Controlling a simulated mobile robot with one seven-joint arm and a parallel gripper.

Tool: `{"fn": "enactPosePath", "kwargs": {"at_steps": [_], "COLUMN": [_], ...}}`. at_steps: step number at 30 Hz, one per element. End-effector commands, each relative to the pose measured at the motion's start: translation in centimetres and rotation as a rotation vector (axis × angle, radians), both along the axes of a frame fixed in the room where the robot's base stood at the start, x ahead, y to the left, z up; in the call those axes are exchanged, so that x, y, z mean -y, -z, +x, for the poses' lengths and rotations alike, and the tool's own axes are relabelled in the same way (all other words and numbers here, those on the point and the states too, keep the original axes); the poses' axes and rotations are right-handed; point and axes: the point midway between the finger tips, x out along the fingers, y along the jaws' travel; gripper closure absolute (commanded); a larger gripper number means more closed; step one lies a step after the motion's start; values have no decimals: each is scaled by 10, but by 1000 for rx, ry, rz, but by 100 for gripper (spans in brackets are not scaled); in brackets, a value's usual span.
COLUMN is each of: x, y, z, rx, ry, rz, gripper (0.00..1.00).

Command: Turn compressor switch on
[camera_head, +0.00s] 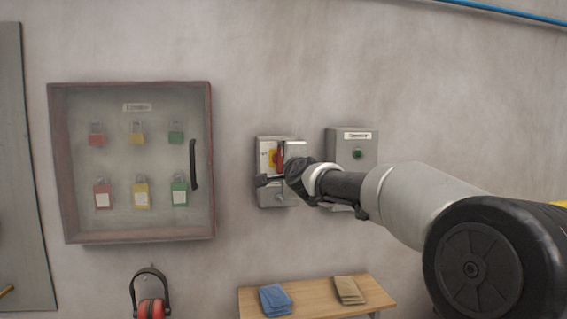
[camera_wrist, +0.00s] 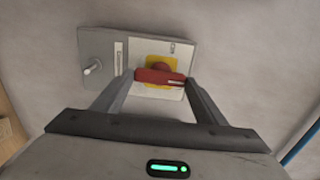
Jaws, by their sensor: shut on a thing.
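A grey switch box (camera_head: 264,190) is fixed to the wall, with a yellow plate and a red rotary handle (camera_head: 280,160) on its front. In the wrist view the red handle (camera_wrist: 160,77) lies across the yellow plate (camera_wrist: 161,61), roughly level in the picture. My gripper (camera_wrist: 161,82) has its two fingers at either end of the red handle and is shut on it. In the head view my gripper (camera_head: 278,166) is in front of the box and hides part of it. The label on the box is too small to read.
A second grey box (camera_head: 366,148) with a green button and a label is just right of the switch box. A glass-fronted cabinet of padlocks (camera_head: 130,240) hangs to the left. A wooden table (camera_head: 315,293) with folded cloths stands below, and red ear muffs (camera_head: 151,308) hang at lower left.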

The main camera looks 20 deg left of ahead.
Motion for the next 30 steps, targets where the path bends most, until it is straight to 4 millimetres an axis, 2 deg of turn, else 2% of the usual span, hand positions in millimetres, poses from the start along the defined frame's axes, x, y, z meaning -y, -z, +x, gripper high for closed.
{"fn": "enactPosePath", "kwargs": {"at_steps": [3, 4, 6, 7, 16, 20, 30], "x": [0, 0, 0, 0, 1, 8, 48], "y": [0, 0, 0, 0, 0, 1, 3], "z": [0, 0, 0, 0, -1, -10, -74], "rx": [-2, -1, -1, -1, 0, 2, 5], "ry": [1, 1, 1, 1, 1, 1, 4], "rz": [5, 4, 4, 3, 1, 1, -2], "gripper": [57, 29, 18, 16, 16, 16, 16]}}
